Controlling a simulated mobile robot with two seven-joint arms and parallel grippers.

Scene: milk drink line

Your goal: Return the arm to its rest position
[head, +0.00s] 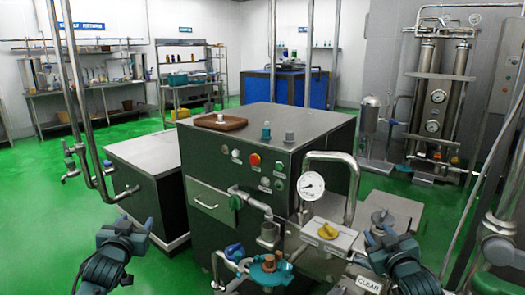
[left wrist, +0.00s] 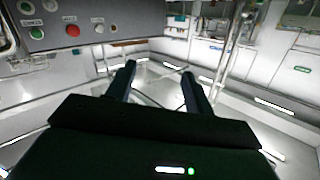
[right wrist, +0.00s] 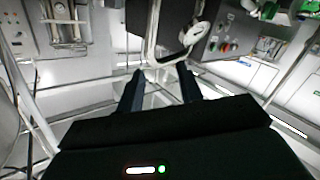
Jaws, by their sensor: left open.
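My left gripper (head: 126,229) is at the lower left of the head view, in front of the low side cabinet. In the left wrist view its two fingers (left wrist: 158,70) stand apart with nothing between them. My right gripper (head: 391,236) is at the lower right of the head view, by the metal fittings right of the gauge. In the right wrist view its fingers (right wrist: 160,69) also stand apart and empty. Neither gripper visibly holds anything.
A steel machine cabinet (head: 225,205) with buttons stands in the middle, a brown tray (head: 221,122) on top. A pressure gauge (head: 312,185), a yellow-knobbed box (head: 327,233) and a blue-green valve (head: 270,270) lie between my grippers. Vertical pipes (head: 82,100) rise at left. Green floor (head: 40,210) is open there.

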